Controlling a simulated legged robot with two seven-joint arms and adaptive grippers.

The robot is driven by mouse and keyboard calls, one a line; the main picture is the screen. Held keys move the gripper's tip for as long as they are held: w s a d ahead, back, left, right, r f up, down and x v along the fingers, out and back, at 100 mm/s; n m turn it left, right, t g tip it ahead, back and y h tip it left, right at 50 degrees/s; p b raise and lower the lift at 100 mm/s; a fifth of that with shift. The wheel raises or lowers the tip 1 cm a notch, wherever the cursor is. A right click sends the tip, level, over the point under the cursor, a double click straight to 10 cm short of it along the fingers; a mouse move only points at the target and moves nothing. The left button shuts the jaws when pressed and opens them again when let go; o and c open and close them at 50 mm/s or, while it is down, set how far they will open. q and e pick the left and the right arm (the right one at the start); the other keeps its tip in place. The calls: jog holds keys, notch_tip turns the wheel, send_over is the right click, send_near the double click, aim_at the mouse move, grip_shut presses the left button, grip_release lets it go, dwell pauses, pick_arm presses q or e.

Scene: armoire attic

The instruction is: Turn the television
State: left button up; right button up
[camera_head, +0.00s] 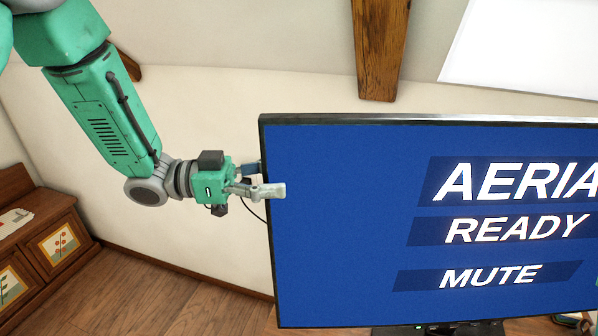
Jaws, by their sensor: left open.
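The television (345,220) stands upright at the right, its blue screen facing me with the words AERIAL, READY and MUTE partly in view. Its right side runs out of the picture. My left gripper (266,180) is at the television's left edge, open. One pale finger lies in front of the screen near that edge, and the other finger is partly hidden behind the frame. I cannot tell whether either finger touches the television. My right gripper is not in view.
A wooden cabinet (45,245) with painted flower panels stands at the lower left. A wooden beam (380,50) runs up the wall behind the television. The wooden floor (175,295) between cabinet and television looks clear.

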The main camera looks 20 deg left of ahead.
aim_at(294, 179)
pick_arm(q)
jog(key=shift+x, duration=0.95)
jog(key=shift+w+d+f, duration=0.1)
jog(key=shift+w+d, duration=0.1)
jog(key=shift+d, duration=0.05)
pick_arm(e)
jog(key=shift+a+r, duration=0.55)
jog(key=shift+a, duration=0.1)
pick_arm(q)
jog(key=shift+d, duration=0.3)
jog(key=c, duration=0.3)
jog(key=shift+d, duration=0.15)
grip_shut()
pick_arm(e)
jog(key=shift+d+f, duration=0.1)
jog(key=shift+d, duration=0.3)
